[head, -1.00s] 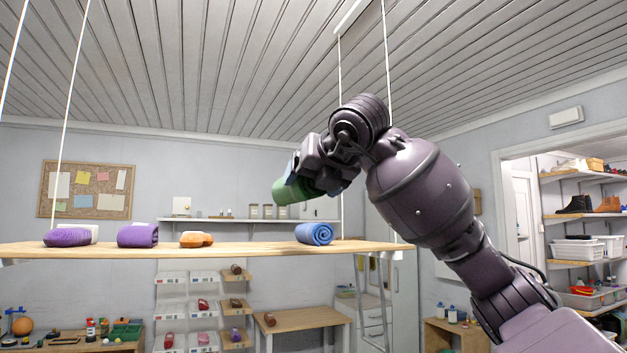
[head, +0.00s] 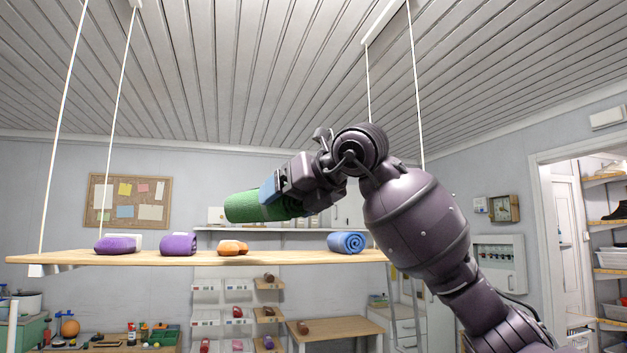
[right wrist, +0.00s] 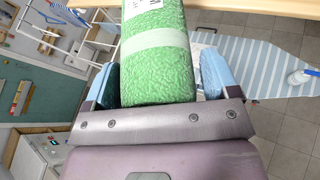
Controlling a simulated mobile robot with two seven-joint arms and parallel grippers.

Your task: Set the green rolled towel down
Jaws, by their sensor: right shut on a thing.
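The green rolled towel (head: 258,206) is held by my right gripper (head: 275,193) above the hanging wooden shelf, between the orange roll and the blue roll as seen in the head view. In the right wrist view the green towel (right wrist: 155,55), with a pale band around it, sits between the two blue finger pads of my right gripper (right wrist: 160,82). The gripper is shut on it. The hanging shelf (head: 290,257) is below the towel, with a gap between them. My left gripper is not in view.
On the shelf stand two purple rolls (head: 117,244) (head: 179,244), an orange roll (head: 232,248) and a blue rolled towel (head: 346,243). Bare board shows between the orange and blue rolls. White ropes (head: 417,90) hold the shelf at its ends.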

